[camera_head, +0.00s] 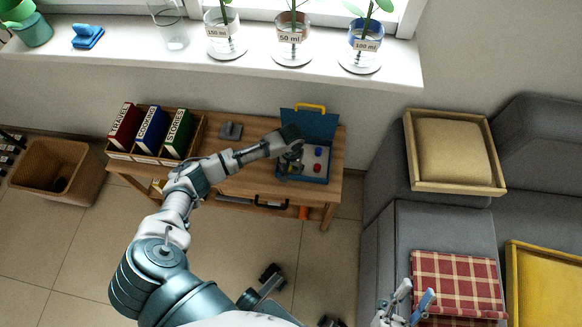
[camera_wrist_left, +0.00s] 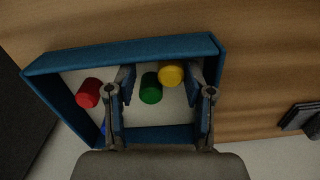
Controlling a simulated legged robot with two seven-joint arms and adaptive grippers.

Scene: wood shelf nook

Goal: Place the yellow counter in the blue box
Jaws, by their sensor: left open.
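The blue box (camera_head: 307,179) stands open on the wooden bench, its lid (camera_head: 308,124) with a yellow handle raised at the back. The yellow counter (camera_wrist_left: 171,73) lies inside the box against one wall, with the green counter (camera_wrist_left: 150,88) touching or close beside it. My left gripper (camera_head: 292,160) is over the box's left part; in the left wrist view its open fingers (camera_wrist_left: 162,82) straddle the yellow and green counters. It hides them in the head view. My right gripper (camera_head: 411,302) is low right, its fingers apart and empty, far from the box.
A red counter (camera_wrist_left: 89,93) and a blue counter (camera_head: 318,152) are also in the box. A rack of binders (camera_head: 152,130) and a grey object (camera_head: 231,130) stand left on the bench (camera_head: 231,181). The windowsill (camera_head: 115,55) holds plants; a sofa (camera_head: 425,228) stands right.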

